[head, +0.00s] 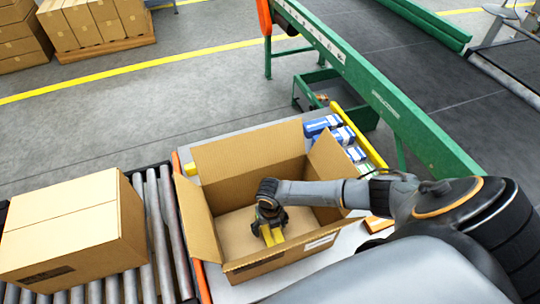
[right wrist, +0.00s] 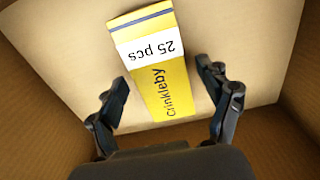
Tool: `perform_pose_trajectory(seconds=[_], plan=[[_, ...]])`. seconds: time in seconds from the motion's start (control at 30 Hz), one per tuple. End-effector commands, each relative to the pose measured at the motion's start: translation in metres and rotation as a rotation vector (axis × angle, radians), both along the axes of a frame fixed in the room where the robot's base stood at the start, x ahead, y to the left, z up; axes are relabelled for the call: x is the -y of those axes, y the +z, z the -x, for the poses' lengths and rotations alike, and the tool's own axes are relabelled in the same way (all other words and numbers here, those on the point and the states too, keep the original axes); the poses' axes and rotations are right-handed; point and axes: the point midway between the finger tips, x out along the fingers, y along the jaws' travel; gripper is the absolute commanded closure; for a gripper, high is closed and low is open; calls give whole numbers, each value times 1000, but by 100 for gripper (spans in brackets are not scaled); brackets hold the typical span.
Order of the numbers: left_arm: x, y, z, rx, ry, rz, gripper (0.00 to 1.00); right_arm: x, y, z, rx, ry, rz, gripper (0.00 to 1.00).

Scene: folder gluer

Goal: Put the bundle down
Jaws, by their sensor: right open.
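The bundle is a yellow pack with a white band reading "25 pcs" and the word "Crinkleby". It lies on the bottom of an open cardboard box (head: 245,271), and the pack (head: 272,235) shows in the head view just below my right gripper (head: 268,222). In the right wrist view the bundle (right wrist: 157,70) lies ahead of and between the spread fingers of my right gripper (right wrist: 170,105). The fingers are open, with visible gaps to the bundle on both sides. My left gripper is not in view.
A closed carton (head: 70,235) stands on the roller conveyor (head: 160,225) at left. Blue and white packs (head: 325,125) lie behind the open box. A green conveyor frame (head: 385,100) runs along the right. Stacked cartons (head: 95,22) stand at the back left.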

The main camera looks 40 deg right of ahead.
Motion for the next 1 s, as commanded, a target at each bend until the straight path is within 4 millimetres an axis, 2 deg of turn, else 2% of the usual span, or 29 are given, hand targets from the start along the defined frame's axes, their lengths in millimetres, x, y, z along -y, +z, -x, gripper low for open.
perform_pose_trajectory(seconds=[0.4,0.5,0.7,1.0], plan=[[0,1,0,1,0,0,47,1,83,-1,3,1,1,21],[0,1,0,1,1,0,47,1,98,-1,3,0,1,21],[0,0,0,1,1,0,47,0,113,0,1,0,-1,21],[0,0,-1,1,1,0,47,0,115,0,1,-1,0,21]])
